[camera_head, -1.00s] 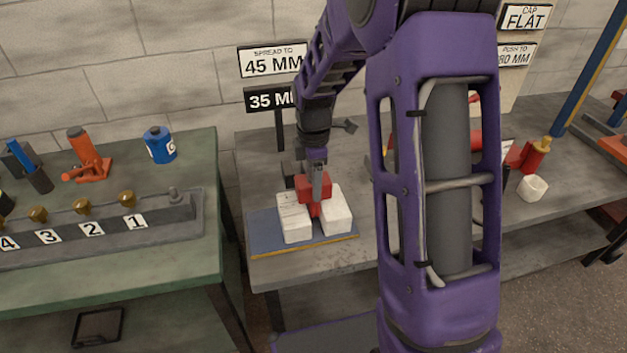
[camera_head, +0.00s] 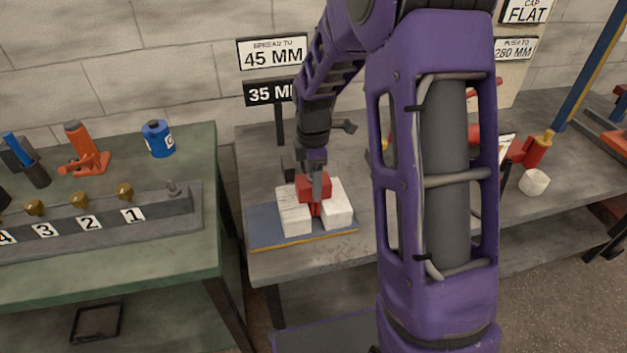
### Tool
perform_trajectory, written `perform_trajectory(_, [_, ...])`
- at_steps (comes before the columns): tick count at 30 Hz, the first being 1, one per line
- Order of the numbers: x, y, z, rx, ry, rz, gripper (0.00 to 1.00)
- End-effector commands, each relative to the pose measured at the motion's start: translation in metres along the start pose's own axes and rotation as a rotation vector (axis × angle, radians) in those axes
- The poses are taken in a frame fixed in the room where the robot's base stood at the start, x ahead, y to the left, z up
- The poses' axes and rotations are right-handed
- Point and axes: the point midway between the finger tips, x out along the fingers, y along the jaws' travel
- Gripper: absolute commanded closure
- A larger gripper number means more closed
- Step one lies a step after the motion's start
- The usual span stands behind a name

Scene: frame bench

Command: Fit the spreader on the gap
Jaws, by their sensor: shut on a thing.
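The red spreader (camera_head: 307,191) is in my gripper (camera_head: 316,196), which is shut on it. The spreader stands between two white blocks, the left one (camera_head: 293,216) and the right one (camera_head: 338,207). Its lower part is down in the gap between them; how deep it sits is hidden. The blocks rest on a blue plate (camera_head: 265,229) with a yellow front edge. A sign (camera_head: 272,53) behind reads "SPREAD TO 45 MM", and a display (camera_head: 266,93) below it reads 35 M, its right end hidden by my arm.
At left, a green table (camera_head: 150,267) holds a rail with numbered brass fittings (camera_head: 80,200), an orange jack (camera_head: 85,150) and a blue can (camera_head: 159,138). At right, a red cylinder (camera_head: 537,148) and a white piece (camera_head: 534,182) stand on the grey bench (camera_head: 300,264). My arm hides the middle.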

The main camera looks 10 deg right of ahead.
Motion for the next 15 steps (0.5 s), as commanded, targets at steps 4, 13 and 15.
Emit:
perform_trajectory(4, [0.003, 0.001, 0.0, 0.0, 0.0, 0.003, 1.0])
perform_trajectory(13, [0.009, 0.001, 0.0, 0.0, 0.0, 0.004, 1.0])
perform_trajectory(15, [0.01, 0.001, 0.0, 0.0, 0.0, 0.004, 1.0])
